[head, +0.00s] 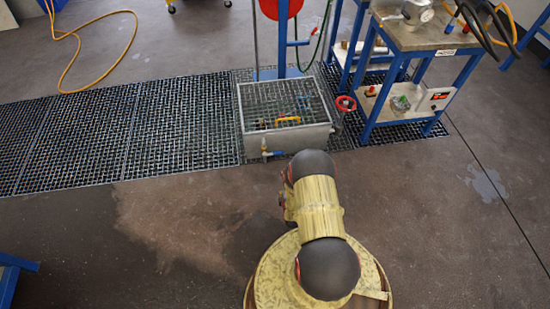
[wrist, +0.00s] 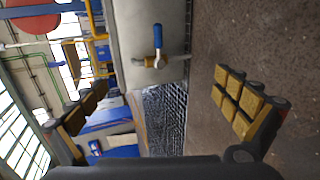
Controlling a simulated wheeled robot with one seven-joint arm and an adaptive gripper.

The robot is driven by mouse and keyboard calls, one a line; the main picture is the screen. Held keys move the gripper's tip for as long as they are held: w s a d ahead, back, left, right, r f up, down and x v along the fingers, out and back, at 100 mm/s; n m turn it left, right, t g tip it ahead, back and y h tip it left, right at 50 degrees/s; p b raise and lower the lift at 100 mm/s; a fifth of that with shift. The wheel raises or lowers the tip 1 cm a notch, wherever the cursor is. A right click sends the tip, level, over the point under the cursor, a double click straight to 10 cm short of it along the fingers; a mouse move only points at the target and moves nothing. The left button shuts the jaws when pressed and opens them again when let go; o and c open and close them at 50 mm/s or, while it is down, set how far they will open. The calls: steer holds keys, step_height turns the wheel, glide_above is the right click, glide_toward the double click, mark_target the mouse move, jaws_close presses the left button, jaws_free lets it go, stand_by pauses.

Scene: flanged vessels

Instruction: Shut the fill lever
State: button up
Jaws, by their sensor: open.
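A small valve with a blue lever (head: 275,153) sits on the front wall of a grey tank (head: 300,139). In the wrist view the blue lever (wrist: 157,38) stands out from a brass body (wrist: 150,62) on the grey wall. A yellow handle (head: 288,119) shows at the tank's grated top. No label shows which one is the fill lever. My gripper (wrist: 160,86) is open and empty, its padded fingers wide apart, with the blue lever ahead between them and not touched. In the head view my arm hides my gripper.
A blue-framed bench (head: 412,75) stands right of the tank, with a red handwheel (head: 345,103) between them. A red vessel (head: 281,8) is behind. Floor grating (head: 90,135) runs left. The brown floor in front is clear.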

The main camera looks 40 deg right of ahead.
steer(key=shift+b+x, duration=0.5)
steer(key=shift+x, duration=1.15)
steer(key=p+v, duration=0.4)
steer(key=v, duration=0.6)
